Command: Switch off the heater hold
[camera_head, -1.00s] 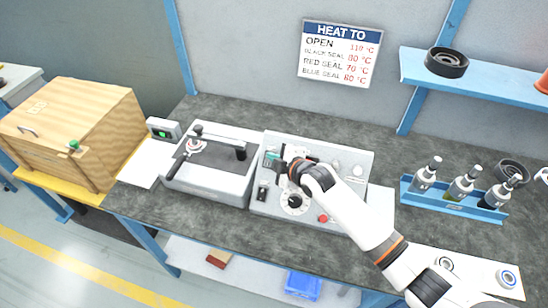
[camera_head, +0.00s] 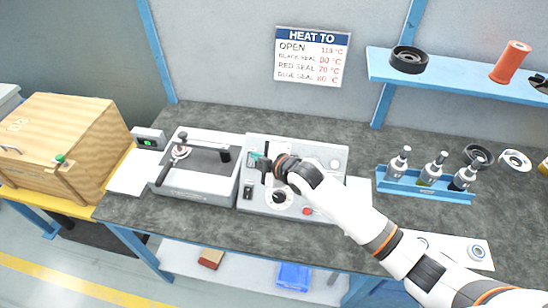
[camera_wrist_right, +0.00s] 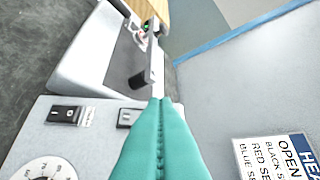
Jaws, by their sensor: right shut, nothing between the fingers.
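The grey-white control panel (camera_head: 318,190) stands on the bench. It has a black rocker switch (camera_head: 247,191) at its left and a dial (camera_head: 279,197) at front centre. The wrist view shows the rocker switch (camera_wrist_right: 64,115), a second small switch (camera_wrist_right: 128,118) farther back, and part of the dial (camera_wrist_right: 48,170). I cannot read which one is the heater hold. My right gripper (camera_head: 256,157), with teal fingers, is shut and empty over the panel's back left part. Its fingers also fill the middle of the wrist view (camera_wrist_right: 160,104). My left gripper is out of view.
A grey unit with a lever (camera_head: 195,182) stands left of the panel, beside a small green-lit display (camera_head: 148,139) and a wooden box (camera_head: 70,140). A blue tray (camera_head: 425,190) of bottles stands right. A red button (camera_head: 306,211) is at the panel's front.

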